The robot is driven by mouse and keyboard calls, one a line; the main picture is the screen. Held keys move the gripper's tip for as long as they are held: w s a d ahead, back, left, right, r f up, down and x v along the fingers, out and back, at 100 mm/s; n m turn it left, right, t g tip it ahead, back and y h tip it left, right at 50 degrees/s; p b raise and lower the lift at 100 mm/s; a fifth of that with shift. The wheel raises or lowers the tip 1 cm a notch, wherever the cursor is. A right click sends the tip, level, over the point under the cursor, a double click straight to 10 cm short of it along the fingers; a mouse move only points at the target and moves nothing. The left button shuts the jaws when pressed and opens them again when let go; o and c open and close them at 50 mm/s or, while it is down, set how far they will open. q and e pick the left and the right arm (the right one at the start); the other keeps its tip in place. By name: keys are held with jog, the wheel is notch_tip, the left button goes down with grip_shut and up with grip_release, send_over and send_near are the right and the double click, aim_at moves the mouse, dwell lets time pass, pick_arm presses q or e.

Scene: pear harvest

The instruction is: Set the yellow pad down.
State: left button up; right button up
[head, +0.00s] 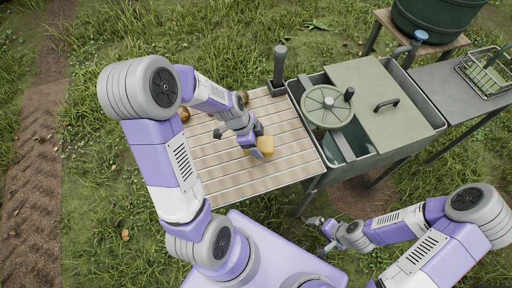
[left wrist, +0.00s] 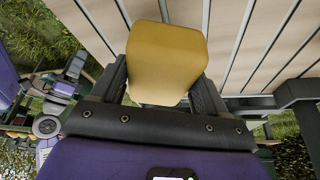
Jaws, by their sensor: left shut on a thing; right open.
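The yellow pad (head: 266,146) is in my left gripper, over the slatted wooden table (head: 220,178) in the head view. My left gripper (head: 259,148) is shut on the pad. In the left wrist view the pad (left wrist: 167,58) sits between the two dark fingers, with the pale slats (left wrist: 270,40) behind it. I cannot tell whether the pad touches the slats. My right gripper (head: 322,228) is open and empty, low over the grass to the right of the table's front edge.
A green sink unit (head: 400,140) with a round spoked lid (head: 327,106) and a flat handled cover (head: 375,90) adjoins the table's right side. A dark post (head: 279,65) stands at the table's back corner. Brownish round things (head: 184,115) lie near its back left. The front slats are clear.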

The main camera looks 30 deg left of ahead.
pick_arm(q)
notch_tip(320, 180, down, 4)
jog(key=shift+s+r+b, duration=0.1)
jog(key=shift+b, duration=0.45)
jog(key=shift+f, duration=0.4)
jog(key=shift+f, duration=0.15)
jog(key=o, duration=1)
jog(key=shift+r, duration=0.2)
jog(key=p+v, duration=0.2)
jog(key=v, duration=1)
jog(key=shift+p, duration=0.35)
